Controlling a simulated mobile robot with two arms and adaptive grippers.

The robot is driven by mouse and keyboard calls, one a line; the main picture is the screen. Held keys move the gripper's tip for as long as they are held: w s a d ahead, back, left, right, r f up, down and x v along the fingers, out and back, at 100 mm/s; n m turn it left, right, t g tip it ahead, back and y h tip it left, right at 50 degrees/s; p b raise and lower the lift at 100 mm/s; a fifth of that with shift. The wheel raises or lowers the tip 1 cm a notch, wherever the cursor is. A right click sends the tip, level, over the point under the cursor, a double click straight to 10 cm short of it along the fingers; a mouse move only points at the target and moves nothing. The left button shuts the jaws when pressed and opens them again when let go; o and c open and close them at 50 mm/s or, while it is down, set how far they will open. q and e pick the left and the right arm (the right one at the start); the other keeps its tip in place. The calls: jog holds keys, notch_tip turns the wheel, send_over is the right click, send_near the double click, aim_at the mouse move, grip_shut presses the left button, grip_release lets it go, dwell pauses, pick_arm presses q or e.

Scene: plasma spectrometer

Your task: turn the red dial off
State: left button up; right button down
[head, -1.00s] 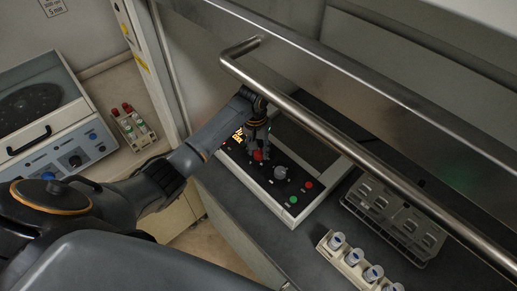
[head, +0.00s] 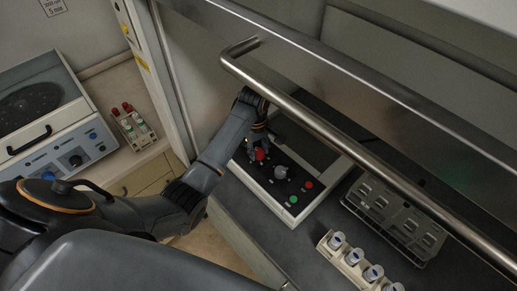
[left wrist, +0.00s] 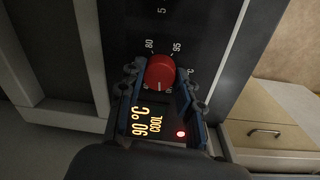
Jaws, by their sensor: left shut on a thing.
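The red dial (head: 260,154) is on the black control panel (head: 272,182) of a white-framed device under the hood. In the left wrist view the red dial (left wrist: 160,72) sits between the fingers of my left gripper (left wrist: 160,78), which is shut on it. Numbers 80 and 95 are printed around the dial, and its lower edge is partly hidden. In the head view my left gripper (head: 257,145) reaches under the metal bar. My right gripper is not in view.
A grey knob (head: 281,172), a red button (head: 309,185) and a green button (head: 293,199) are on the same panel. The metal bar (head: 330,130) crosses above it. A grey rack (head: 395,216) and a vial rack (head: 345,259) stand to the right. A centrifuge-like device (head: 55,135) is at left.

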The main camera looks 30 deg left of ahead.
aim_at(258, 153)
pick_arm(q)
jog(key=shift+n, duration=2.2)
jog(key=o, duration=1.1)
jog(key=shift+o, duration=0.2)
jog(key=r, duration=0.7)
jog(key=shift+s+r, duration=0.2)
jog(key=shift+r, duration=0.1)
jog(key=shift+s+f, duration=0.1)
